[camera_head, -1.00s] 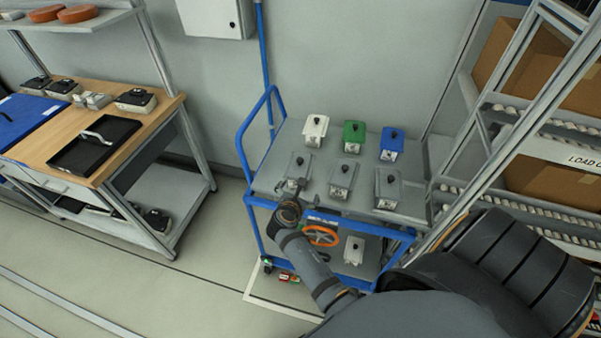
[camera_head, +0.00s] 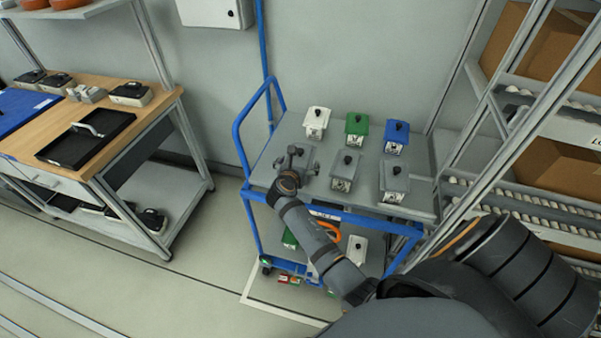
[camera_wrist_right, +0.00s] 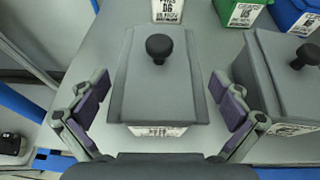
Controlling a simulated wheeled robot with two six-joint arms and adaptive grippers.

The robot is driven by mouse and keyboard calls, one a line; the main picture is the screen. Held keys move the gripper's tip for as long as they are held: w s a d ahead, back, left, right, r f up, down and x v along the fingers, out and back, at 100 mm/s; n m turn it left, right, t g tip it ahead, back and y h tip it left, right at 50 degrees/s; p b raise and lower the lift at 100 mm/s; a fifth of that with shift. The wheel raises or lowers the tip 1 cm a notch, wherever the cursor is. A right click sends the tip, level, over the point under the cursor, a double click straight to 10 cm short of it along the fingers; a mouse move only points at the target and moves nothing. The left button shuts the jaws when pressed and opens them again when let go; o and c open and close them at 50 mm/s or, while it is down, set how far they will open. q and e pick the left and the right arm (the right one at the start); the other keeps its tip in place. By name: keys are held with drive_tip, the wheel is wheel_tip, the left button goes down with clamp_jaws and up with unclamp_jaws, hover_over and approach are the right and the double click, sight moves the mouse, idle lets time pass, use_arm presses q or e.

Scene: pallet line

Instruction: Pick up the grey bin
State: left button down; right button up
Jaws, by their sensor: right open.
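Several grey bins with black knobs on their lids stand in the cart's front row. The left grey bin is mostly hidden by my right gripper (camera_head: 296,159) in the head view. In the right wrist view this grey bin (camera_wrist_right: 159,92) lies between the two spread fingers of my gripper (camera_wrist_right: 160,88), with gaps on both sides and a white label on its near face. The middle grey bin (camera_head: 346,168) and the right grey bin (camera_head: 394,178) stand to its right. My left gripper is out of view.
The blue-framed cart (camera_head: 240,140) also carries a white bin (camera_head: 317,121), a green bin (camera_head: 356,128) and a blue bin (camera_head: 396,134) behind. The right grey bin neighbour is close to my right finger. A roller rack (camera_head: 500,110) is at right, a workbench (camera_head: 150,100) at left.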

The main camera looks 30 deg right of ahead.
drive_tip(key=shift+w+d+f+b, duration=0.65)
drive_tip(key=shift+w+d+f, duration=0.15)
drive_tip(key=shift+w+f, duration=0.1)
drive_tip(key=shift+w+d+r, duration=0.1)
drive_tip(key=shift+r, duration=0.2)
drive_tip(key=shift+c, duration=1.2)
drive_tip(key=c, duration=1.2)
drive_tip(key=shift+c, duration=0.5)
drive_tip(key=shift+r, duration=0.1)
